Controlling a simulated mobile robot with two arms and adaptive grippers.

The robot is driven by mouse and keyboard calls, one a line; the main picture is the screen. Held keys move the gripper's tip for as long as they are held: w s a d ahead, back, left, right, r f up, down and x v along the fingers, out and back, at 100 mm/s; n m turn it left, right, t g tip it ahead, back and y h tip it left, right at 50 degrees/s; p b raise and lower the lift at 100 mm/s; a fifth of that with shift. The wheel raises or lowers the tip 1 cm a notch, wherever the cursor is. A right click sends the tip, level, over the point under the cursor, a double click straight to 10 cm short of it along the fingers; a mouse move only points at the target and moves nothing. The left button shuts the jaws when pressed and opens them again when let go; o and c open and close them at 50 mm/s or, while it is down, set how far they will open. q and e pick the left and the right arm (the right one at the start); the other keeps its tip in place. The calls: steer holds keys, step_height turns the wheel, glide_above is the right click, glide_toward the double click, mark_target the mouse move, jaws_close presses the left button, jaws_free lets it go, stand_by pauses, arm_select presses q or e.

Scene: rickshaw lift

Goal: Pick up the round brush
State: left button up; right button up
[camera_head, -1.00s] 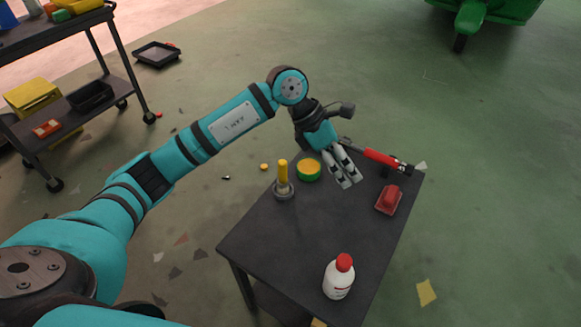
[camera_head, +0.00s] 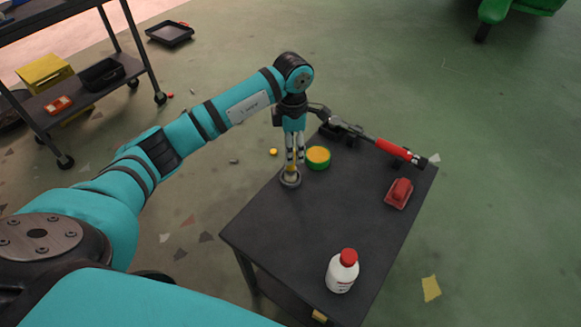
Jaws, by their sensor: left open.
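The round brush (camera_head: 290,179) stands upright at the left edge of the dark table (camera_head: 300,232), with a grey round base and a yellow handle. My left gripper (camera_head: 294,158) points down over it, fingers open around the upper part of the yellow handle. The fingers hide most of the handle, and I cannot tell whether they touch it. The right gripper is not in view.
A green tin with yellow contents (camera_head: 318,157) stands close right of the brush. A red-handled tool (camera_head: 392,149) lies at the table's back. A red block-like item (camera_head: 399,193) and a white bottle (camera_head: 342,271) stand right and front. The table's middle is clear.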

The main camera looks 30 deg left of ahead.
arm_select(q)
steer(key=f, duration=0.5)
steer(key=shift+s+a+f, duration=0.1)
steer(key=shift+a+f, duration=0.05)
steer(key=shift+a, duration=0.1)
steer(key=shift+f, duration=0.2)
steer(key=c, duration=0.6)
jaws_close()
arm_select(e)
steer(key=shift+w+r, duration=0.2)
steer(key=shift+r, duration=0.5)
